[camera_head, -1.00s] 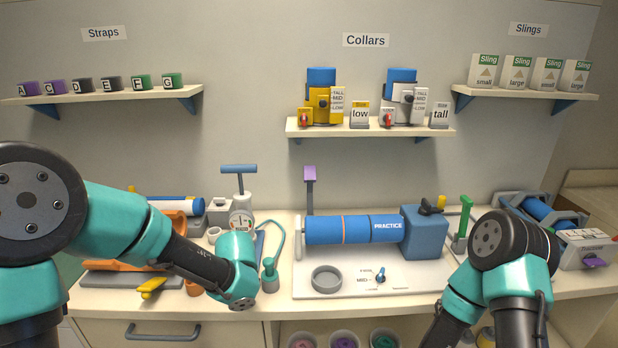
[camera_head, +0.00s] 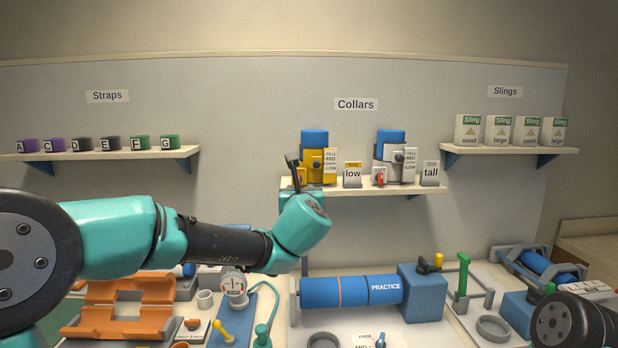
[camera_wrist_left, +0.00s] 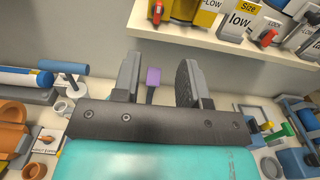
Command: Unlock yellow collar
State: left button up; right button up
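The yellow collar (camera_head: 316,168) stands on the middle shelf under the "Collars" sign, with a blue top and a TALL/MID/LOW scale. In the left wrist view its yellow lower part (camera_wrist_left: 207,17) shows at the top edge, with its red lever (camera_wrist_left: 157,11) to the left. In the head view my gripper mostly hides that lever. My left gripper (camera_head: 292,168) is raised in front of the shelf's left end, just left of the collar. My right gripper is out of view.
A "low" card (camera_head: 352,174) stands right of the yellow collar, then a grey collar (camera_head: 391,168) with a red lever and a "tall" card (camera_head: 430,173). The shelf edge (camera_head: 390,189) is close to my left gripper. A blue practice cylinder (camera_head: 350,291) lies on the counter below.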

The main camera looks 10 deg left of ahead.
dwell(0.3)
pick_arm(q)
jog(key=x, duration=1.7)
jog(key=shift+w+a, duration=0.1)
jog(key=shift+w, duration=0.1)
jog(key=c, duration=0.7)
